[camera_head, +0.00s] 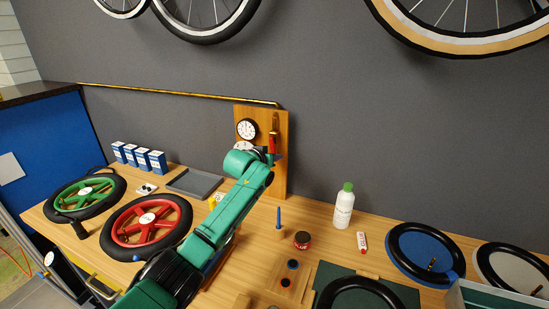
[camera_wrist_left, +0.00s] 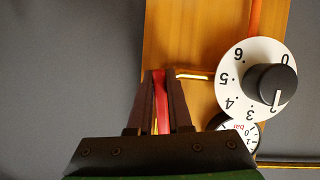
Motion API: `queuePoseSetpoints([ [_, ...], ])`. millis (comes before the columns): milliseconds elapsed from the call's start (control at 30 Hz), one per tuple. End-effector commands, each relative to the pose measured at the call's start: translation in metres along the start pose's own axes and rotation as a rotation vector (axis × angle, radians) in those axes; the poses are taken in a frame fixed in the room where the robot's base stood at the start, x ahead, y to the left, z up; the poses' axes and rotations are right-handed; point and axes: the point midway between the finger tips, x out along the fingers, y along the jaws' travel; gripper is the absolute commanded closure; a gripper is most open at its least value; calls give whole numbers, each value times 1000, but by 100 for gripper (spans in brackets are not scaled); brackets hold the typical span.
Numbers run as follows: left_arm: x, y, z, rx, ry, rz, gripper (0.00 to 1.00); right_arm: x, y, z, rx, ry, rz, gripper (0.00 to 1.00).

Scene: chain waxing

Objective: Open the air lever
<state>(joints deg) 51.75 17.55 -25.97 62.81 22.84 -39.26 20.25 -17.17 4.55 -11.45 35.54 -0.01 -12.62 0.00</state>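The air lever (camera_head: 271,138) is a red handle on the wooden panel (camera_head: 280,182) at the back of the bench. It also shows as a red strip in the left wrist view (camera_wrist_left: 161,102), with a brass-coloured rod (camera_wrist_left: 192,75) beside its tip. My left gripper (camera_head: 266,152) reaches up to the panel from the front. In the left wrist view its dark fingers (camera_wrist_left: 161,88) lie on both sides of the red lever and appear closed on it. Part of the lever is hidden between the fingers. My right gripper is not in view.
A white dial with a black knob (camera_wrist_left: 262,82) and a pressure gauge (camera_wrist_left: 245,132) sit close beside the fingers. Wheels with green (camera_head: 85,199) and red (camera_head: 146,221) spokes, a grey tray (camera_head: 193,184) and a white bottle (camera_head: 344,207) stand on the bench.

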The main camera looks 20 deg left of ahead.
Motion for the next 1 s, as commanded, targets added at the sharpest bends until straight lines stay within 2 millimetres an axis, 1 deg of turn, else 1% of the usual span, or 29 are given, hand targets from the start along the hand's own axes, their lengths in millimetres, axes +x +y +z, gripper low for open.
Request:
queuePoseSetpoints([
  [33, 0, 0, 0, 0, 0, 1, 67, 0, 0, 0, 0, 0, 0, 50],
  [67, 0, 0, 0, -1, 0, 1, 56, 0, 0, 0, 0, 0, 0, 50],
  [100, 0, 0, 0, -1, 0, 1, 52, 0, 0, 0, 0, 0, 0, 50],
  [400, 0, 0, 0, -1, 0, 0, 52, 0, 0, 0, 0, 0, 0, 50],
  [567, -10, -1, 1, -1, 0, 1, 52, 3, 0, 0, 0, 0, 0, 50],
  [767, -39, -1, 2, 1, 2, 1, 52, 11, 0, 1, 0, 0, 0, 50],
  [867, -58, -1, 3, 1, 2, 0, 52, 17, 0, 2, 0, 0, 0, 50],
  [1000, -92, -1, 4, 1, 2, 0, 52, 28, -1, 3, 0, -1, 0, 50],
])
